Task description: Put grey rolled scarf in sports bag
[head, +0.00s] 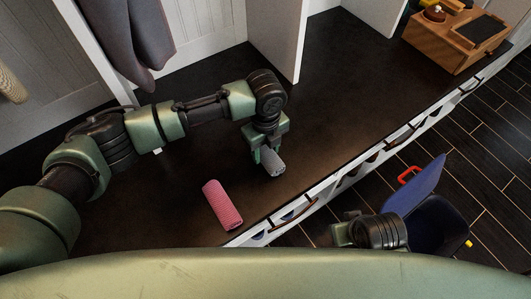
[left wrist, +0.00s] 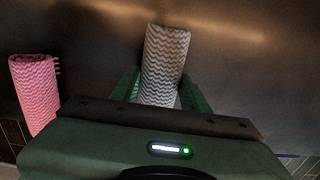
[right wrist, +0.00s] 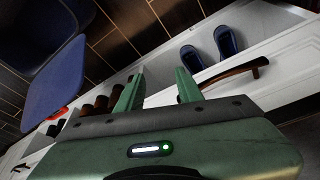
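The grey rolled scarf (head: 271,161), with a zigzag pattern, is between the fingers of my left gripper (head: 265,150) above the dark bench top. In the left wrist view the scarf (left wrist: 165,60) stands out between both fingers, which press against its sides. What looks like the sports bag (head: 440,228) is on the floor at the right, dark blue with its blue flap (head: 418,187) raised and a red handle. It shows partly in the right wrist view (right wrist: 58,80). My right gripper (right wrist: 158,88) is open and empty beside the bench front.
A pink rolled cloth (head: 222,205) lies on the bench (head: 340,110) near its front edge. A wooden box (head: 455,42) stands at the bench's far right. Blue slippers (right wrist: 225,42) and brown footwear (right wrist: 100,103) sit in the bench's white cubbies. The bench middle is clear.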

